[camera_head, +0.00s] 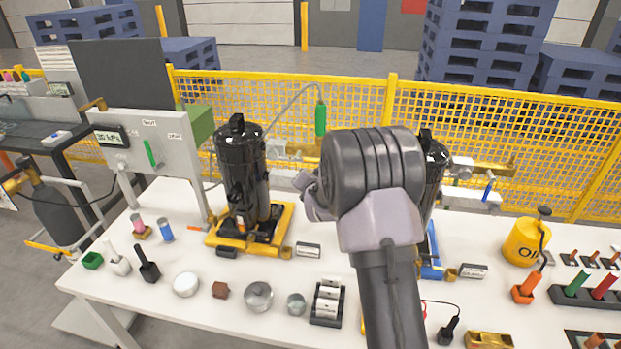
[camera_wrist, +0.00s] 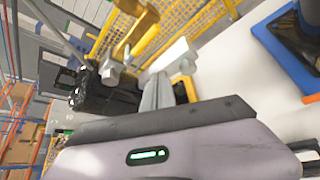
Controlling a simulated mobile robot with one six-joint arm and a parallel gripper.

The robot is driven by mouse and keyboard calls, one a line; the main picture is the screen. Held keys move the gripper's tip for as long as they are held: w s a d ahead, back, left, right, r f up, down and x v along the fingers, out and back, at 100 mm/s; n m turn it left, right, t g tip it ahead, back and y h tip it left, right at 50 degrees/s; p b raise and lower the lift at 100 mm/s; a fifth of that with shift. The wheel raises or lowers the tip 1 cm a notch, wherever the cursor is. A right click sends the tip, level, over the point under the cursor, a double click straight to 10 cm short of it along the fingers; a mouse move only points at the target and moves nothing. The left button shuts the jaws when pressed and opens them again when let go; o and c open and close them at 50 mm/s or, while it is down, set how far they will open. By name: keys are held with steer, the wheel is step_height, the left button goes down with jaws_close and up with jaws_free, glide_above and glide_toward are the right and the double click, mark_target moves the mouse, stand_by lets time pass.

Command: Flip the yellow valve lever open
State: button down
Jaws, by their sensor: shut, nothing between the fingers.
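The yellow valve lever (camera_wrist: 138,32) shows in the upper left of the wrist view, slanting up beside a pale valve block (camera_wrist: 172,58). In the head view a yellow-brass part (camera_head: 311,158) shows just left of my wrist, behind my gripper; the rest is hidden by my arm. My gripper (camera_head: 312,192) is partly hidden behind my own wrist in the head view. In the wrist view its grey fingers (camera_wrist: 156,92) are shut and empty, close below the valve block and lever. I cannot tell whether they touch.
A black compressor (camera_head: 240,175) stands on a yellow base (camera_head: 222,236) left of my gripper. A second black compressor (camera_head: 433,165) on a blue base (camera_head: 431,262) is partly behind my arm. A green-handled hose (camera_head: 320,118) hangs above. Small parts and an oil can (camera_head: 524,243) crowd the white table.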

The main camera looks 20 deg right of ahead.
steer(key=s+a+r, duration=0.2)
steer(key=s, duration=0.1)
steer(key=shift+a, duration=0.1)
stand_by(0.3)
